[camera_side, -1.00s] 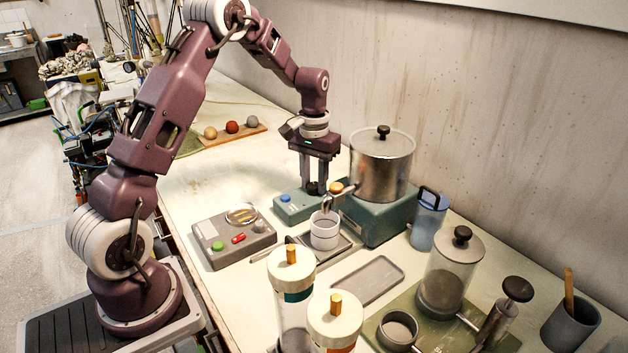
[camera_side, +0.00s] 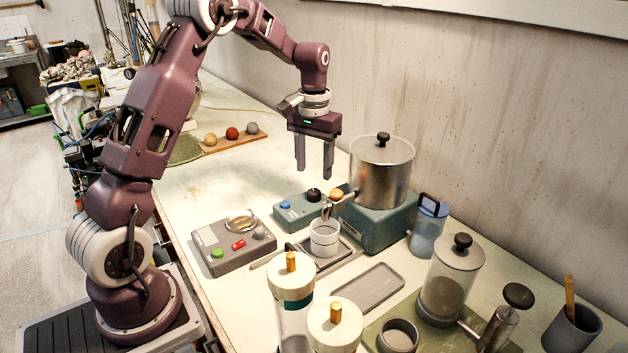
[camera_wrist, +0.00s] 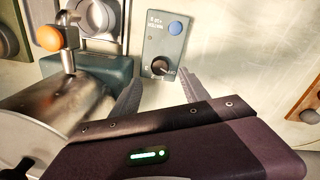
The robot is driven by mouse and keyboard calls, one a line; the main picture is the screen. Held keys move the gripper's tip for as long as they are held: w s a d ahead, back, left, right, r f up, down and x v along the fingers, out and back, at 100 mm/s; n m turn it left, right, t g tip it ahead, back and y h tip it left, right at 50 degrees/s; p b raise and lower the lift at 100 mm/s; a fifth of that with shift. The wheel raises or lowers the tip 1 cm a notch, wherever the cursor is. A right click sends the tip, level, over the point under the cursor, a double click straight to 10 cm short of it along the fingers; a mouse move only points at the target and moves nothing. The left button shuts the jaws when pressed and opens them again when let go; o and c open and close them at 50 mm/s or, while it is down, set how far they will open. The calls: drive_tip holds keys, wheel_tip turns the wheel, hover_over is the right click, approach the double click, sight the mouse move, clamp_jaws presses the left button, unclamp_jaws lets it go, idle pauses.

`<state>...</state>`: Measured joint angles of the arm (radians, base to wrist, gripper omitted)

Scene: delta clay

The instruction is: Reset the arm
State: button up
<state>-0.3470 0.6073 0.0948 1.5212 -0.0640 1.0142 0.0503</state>
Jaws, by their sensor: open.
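My gripper (camera_side: 314,172) is open and empty, pointing down in the air above the small teal control box (camera_side: 300,210). That box has a blue button and a black knob. In the wrist view the two fingers (camera_wrist: 160,85) stand apart, with the control box (camera_wrist: 166,50) and its knob beyond and between them. The fingers touch nothing that I can see.
A metal pot (camera_side: 381,170) on a teal base with an orange-knobbed tap stands close to the right. A white cup (camera_side: 324,238) sits under the spout. A grey button panel (camera_side: 233,243), lidded jars (camera_side: 290,275) and a board with three balls (camera_side: 232,140) stand around.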

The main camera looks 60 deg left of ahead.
drive_tip(key=shift+r, duration=0.4)
drive_tip(key=s+d+r+m+t, duration=0.2)
drive_tip(key=s+d+r+t, duration=0.1)
drive_tip(key=s+d+r, duration=0.85)
drive_tip(key=s+d+m+t, duration=0.1)
drive_tip(key=s+d, duration=0.2)
drive_tip(key=s, duration=0.5)
drive_tip(key=s+d+m+t, duration=0.1)
drive_tip(key=s+d, duration=0.2)
drive_tip(key=s, duration=0.5)
drive_tip(key=shift+f+m+t, duration=0.2)
drive_tip(key=shift+m+t, duration=0.1)
drive_tip(key=shift+d, duration=0.1)
